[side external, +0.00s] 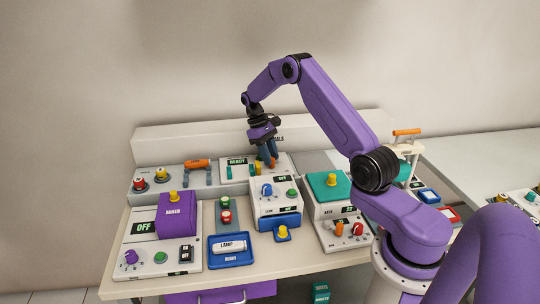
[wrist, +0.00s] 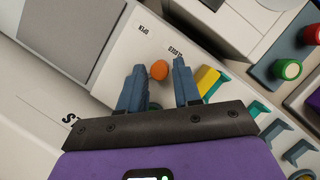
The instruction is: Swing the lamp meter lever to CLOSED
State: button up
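The lamp meter lever shows as a round orange knob (wrist: 159,69) on a white panel (wrist: 125,48) in the wrist view. The words OPEN and CLOSED are printed on that panel, and the knob is nearer CLOSED. My gripper (wrist: 158,75) is open, with one blue-grey finger on each side of the knob and a visible gap on both sides. Below the knob, the rest of the lever is mostly hidden. In the side view my gripper (side external: 270,155) points down at the back panel, with a bit of the orange knob (side external: 273,162) at its fingertips.
A yellow block (wrist: 207,80) stands close to the right finger. Red and green knobs (wrist: 287,69) lie farther right. In the side view, a purple mixer box (side external: 177,216), a blue lamp tray (side external: 231,258) and a teal-topped box (side external: 328,187) crowd the table.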

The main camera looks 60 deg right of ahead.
jog(key=v, duration=1.2)
dwell(0.6)
jog(key=s+a+r+n+t+h, duration=0.1)
jog(key=s+a+r+n, duration=0.3)
jog(key=a, duration=0.8)
jog(key=s+a+r+n+t, duration=0.2)
jog(key=s+a, duration=0.4)
jog(key=a, duration=0.6)
jog(key=s+a+n+t, duration=0.1)
jog(key=s+a+n, duration=0.15)
jog(key=s, duration=0.45)
jog(key=s+a+n, duration=0.1)
jog(key=s+a, duration=0.2)
jog(key=s, duration=0.5)
jog(key=s+d+f+n, duration=0.1)
jog(key=s+f, duration=0.1)
jog(key=s, duration=0.4)
jog(key=s+d+f+n+y, duration=0.1)
jog(key=s+n, duration=0.1)
jog(key=s, duration=0.5)
jog(key=shift+d+f+t, duration=0.3)
jog(key=shift+d+f, duration=0.05)
jog(key=shift+d, duration=0.05)
